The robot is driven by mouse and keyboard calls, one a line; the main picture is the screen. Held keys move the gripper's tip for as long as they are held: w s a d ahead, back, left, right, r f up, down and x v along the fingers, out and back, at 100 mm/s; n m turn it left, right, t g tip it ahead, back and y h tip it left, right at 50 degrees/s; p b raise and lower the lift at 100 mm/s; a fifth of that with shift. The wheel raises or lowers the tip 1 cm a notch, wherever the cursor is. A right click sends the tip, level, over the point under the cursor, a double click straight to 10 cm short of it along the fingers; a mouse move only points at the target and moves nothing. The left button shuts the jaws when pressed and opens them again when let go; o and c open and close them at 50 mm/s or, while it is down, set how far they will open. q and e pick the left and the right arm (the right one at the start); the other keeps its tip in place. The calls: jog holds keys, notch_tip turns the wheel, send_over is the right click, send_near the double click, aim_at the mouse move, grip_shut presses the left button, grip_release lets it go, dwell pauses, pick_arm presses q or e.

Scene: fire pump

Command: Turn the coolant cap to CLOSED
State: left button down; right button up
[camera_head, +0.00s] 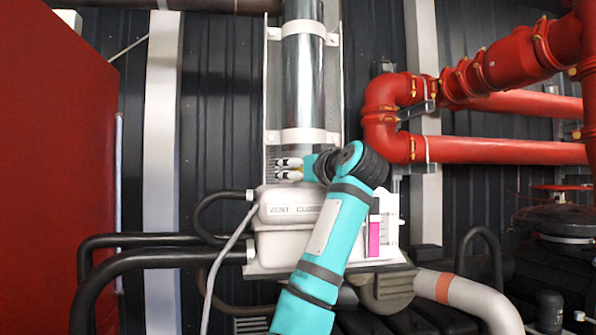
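The white coolant tank (285,243) is mounted in the middle of the view, with the words VENT and CLOSED on its upper front. I cannot make out the coolant cap; my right gripper and arm cover part of the tank's top. My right gripper (284,168) points left just above the tank's top. Its two fingertips show one above the other with a gap between them, and I see nothing held. Whether it touches anything is not clear. My teal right arm crosses the tank's right part. My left gripper is not in view.
A shiny metal pipe (303,80) rises behind the gripper. Red pipes (480,150) fill the upper right. Black hoses (150,257) run into the tank's left side. A red cabinet (55,170) stands at the left. A pink-marked white gauge (375,238) is on the tank's right.

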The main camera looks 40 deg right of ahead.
jog(key=shift+o, duration=1)
jog(key=shift+s, duration=0.2)
jog(key=v, duration=1.1)
jog(key=shift+s, duration=0.3)
jog(key=shift+a, duration=0.15)
